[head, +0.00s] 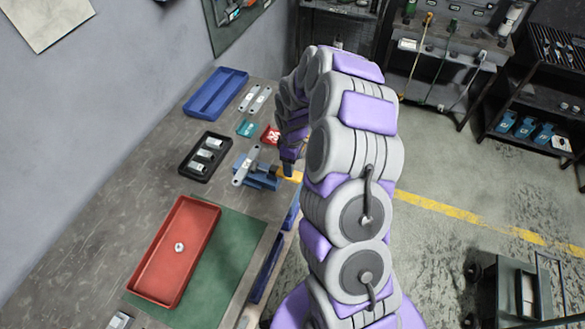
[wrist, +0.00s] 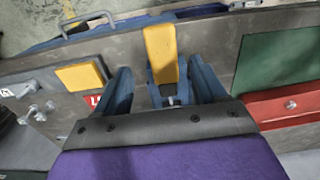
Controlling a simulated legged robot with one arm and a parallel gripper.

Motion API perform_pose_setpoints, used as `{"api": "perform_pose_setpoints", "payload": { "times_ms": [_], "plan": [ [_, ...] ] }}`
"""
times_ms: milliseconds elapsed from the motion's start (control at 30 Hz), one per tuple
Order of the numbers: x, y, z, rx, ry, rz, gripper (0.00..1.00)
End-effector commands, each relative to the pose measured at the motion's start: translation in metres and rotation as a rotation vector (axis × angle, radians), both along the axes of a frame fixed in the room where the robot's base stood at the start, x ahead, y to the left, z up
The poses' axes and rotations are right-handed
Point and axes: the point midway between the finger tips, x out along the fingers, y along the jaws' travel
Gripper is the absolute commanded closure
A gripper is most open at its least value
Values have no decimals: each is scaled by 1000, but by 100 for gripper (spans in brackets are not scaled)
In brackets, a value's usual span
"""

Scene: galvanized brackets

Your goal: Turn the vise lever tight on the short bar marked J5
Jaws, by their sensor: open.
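The blue vise (head: 262,180) stands near the bench's right edge, with a grey flat bar (head: 245,165) at its jaws. Any mark on this bar is too small to read. The vise's yellow lever (head: 291,176) sticks out towards the floor side. My gripper (head: 289,163) is at the lever, partly hidden by my arm. In the wrist view, my gripper (wrist: 162,82) is open, with a dark blue finger on each side of the yellow lever (wrist: 160,52). Gaps show on both sides, so the fingers look apart from it.
A black tray (head: 183,168) with metal cylinders is left of the vise. Loose bars (head: 255,98), teal (head: 247,128) and red (head: 271,135) pieces, and a blue tray (head: 213,92) lie beyond. A red tray (head: 165,262) holding one small piece and a green mat (head: 225,255) are nearer.

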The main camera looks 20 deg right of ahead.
Motion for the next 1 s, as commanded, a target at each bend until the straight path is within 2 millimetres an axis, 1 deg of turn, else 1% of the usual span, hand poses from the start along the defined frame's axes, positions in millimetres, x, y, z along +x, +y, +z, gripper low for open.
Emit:
{"api": "perform_pose_setpoints", "payload": {
  "times_ms": [33, 100, 300, 400, 500, 600, 700, 1000],
  "plan": [
    [2, 0, 14, 0, -7, 0, 30],
    [2, 0, 30, -1, -5, 0, 30],
    [2, 0, 73, 0, -4, 1, 30],
    [2, 0, 91, 1, -4, 2, 30],
    [1, 0, 104, 0, 0, 3, 30],
    [2, 0, 114, 0, -1, 2, 30],
    [2, 0, 118, -1, -1, 2, 30],
    [1, 0, 119, 0, 1, 2, 30]
  ]
}}
